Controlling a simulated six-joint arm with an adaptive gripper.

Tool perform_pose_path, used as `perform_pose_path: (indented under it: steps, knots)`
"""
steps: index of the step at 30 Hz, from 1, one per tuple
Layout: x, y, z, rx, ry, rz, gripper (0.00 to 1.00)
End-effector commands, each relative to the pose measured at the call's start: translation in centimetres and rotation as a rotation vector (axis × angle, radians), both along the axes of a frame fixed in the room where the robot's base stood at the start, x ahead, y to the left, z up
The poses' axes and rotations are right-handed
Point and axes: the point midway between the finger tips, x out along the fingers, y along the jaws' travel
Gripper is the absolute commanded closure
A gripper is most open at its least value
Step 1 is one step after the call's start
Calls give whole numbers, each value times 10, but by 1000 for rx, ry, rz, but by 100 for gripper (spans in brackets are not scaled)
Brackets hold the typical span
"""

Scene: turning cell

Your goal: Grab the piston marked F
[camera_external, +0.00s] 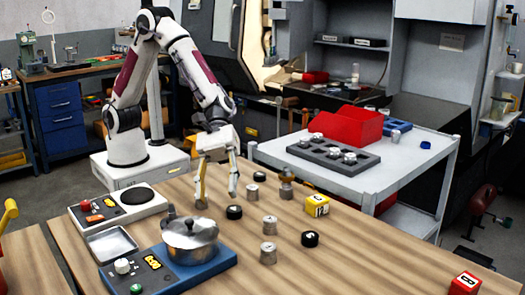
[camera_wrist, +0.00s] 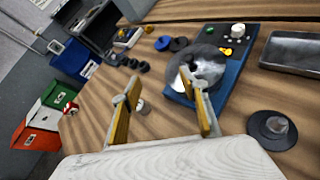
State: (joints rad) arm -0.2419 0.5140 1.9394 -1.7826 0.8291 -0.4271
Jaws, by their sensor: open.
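My gripper (camera_external: 217,196) is open and empty, pointing down over the wooden table, behind the pot. In the wrist view its two yellow-sided fingers (camera_wrist: 163,92) stand wide apart. Small silver piston-like cylinders stand on the table to its right: one near (camera_external: 252,192), one farther right (camera_external: 286,191), and two closer to the camera, an upper one (camera_external: 269,225) and a lower one (camera_external: 268,253). A small metal piece (camera_wrist: 141,105) shows beside the left finger in the wrist view. Markings on the cylinders are too small to read, so I cannot tell which is F.
A pot (camera_external: 190,236) stands on a blue cooker unit. Black round pieces (camera_external: 234,212) (camera_external: 310,239), a yellow block (camera_external: 317,206) and a red block (camera_external: 465,284) lie on the table. A white cart (camera_external: 400,168) carries a grey tray of cylinders (camera_external: 315,155) and a red bin (camera_external: 345,126).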

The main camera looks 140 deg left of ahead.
Motion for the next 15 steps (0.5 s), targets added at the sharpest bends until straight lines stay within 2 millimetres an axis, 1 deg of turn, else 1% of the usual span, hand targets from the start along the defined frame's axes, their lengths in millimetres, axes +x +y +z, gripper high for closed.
perform_pose_path:
  steps: [1,7,12,15]
  knots:
    - [8,8,-11,-31,18,38,56]
    - [39,41,-45,-157,73,198,56]
    - [56,63,-70,-236,107,303,56]
    - [61,72,-78,-264,119,340,56]
